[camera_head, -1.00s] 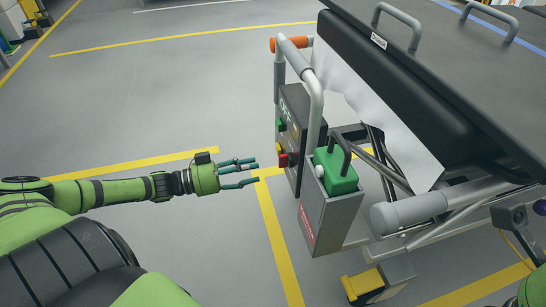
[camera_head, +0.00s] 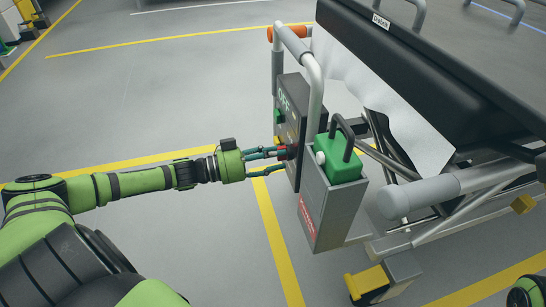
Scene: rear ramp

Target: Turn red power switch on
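The red power switch (camera_head: 291,152) is on the side of a dark control box (camera_head: 292,112) marked "OFF", at the end of a wheeled cart. It is small and partly hidden by my fingers. My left gripper (camera_head: 281,160) reaches in from the left with its fingers spread apart. Its upper fingertips are at the red switch and seem to touch it; the lower finger is below it. I cannot tell which way the switch is set. A green button (camera_head: 278,117) sits higher on the box. My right gripper is out of view.
A grey holder (camera_head: 330,210) with a green battery-like block (camera_head: 340,158) stands right of the box. A grey handle bar (camera_head: 315,85) rises beside the box. The cart's dark top (camera_head: 480,45) fills the upper right.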

